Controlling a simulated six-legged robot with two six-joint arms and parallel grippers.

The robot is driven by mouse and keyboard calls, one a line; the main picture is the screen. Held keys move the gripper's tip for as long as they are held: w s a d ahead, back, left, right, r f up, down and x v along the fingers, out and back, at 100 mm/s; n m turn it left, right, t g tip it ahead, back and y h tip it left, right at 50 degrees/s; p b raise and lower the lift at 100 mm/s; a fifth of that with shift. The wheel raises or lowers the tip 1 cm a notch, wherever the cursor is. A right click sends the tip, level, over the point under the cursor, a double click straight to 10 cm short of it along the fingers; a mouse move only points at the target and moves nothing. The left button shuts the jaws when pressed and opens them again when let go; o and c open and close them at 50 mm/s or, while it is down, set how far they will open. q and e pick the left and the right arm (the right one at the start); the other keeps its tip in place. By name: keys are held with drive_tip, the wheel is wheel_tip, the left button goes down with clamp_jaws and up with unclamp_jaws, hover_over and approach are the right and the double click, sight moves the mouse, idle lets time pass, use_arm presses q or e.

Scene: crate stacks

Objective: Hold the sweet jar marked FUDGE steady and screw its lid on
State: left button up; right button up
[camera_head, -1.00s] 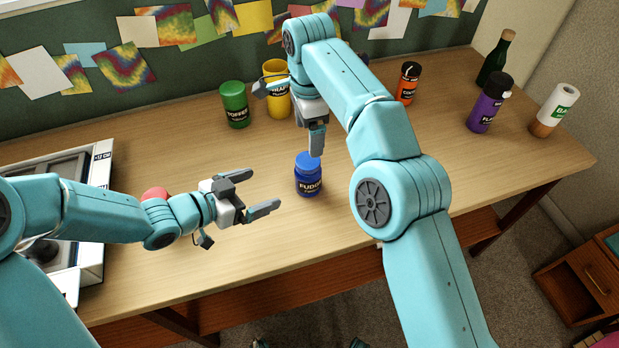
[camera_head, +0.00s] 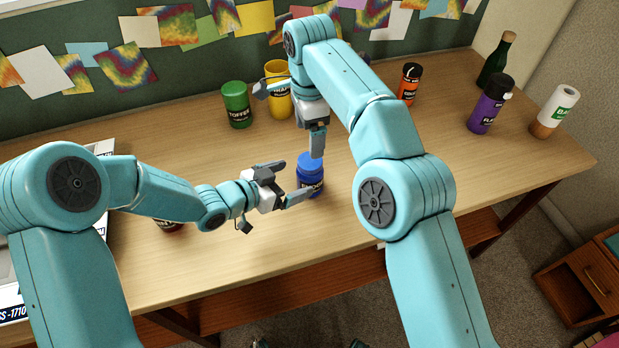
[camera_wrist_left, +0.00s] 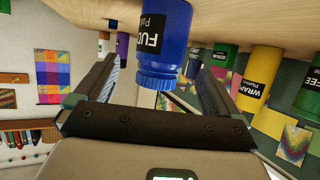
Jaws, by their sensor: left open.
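The blue jar (camera_head: 311,186), lettered FUDGE, stands upright on the desk. Its ridged blue lid (camera_head: 307,161) sits on top; I cannot tell how tightly. My left gripper (camera_head: 295,180) is open, its fingers reaching in from the left at the jar. In the left wrist view the jar (camera_wrist_left: 170,32) and lid (camera_wrist_left: 157,82) show between the two fingers, with gaps on both sides. My right gripper (camera_head: 317,142) points down just above the lid. Only one of its fingers shows clearly, and whether it touches the lid is unclear.
A green TOFFEE jar (camera_head: 236,103) and a yellow jar (camera_head: 277,104) stand behind. An orange jar (camera_head: 408,84), purple bottle (camera_head: 488,108), white roll-shaped container (camera_head: 554,110) and green bottle (camera_head: 496,60) stand right. A dark red jar (camera_head: 168,228) is partly hidden by my left arm.

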sight(303, 175)
use_arm(q)
drive_tip(key=x, duration=0.6)
drive_tip(key=shift+f, duration=0.1)
use_arm(e)
drive_tip(key=shift+w+d+f, duration=0.1)
drive_tip(key=shift+w, duration=0.05)
use_arm(q)
drive_tip(key=shift+w+d+f, duration=0.1)
drive_tip(key=shift+w+d, duration=0.15)
drive_tip(key=shift+w+d+f, duration=0.1)
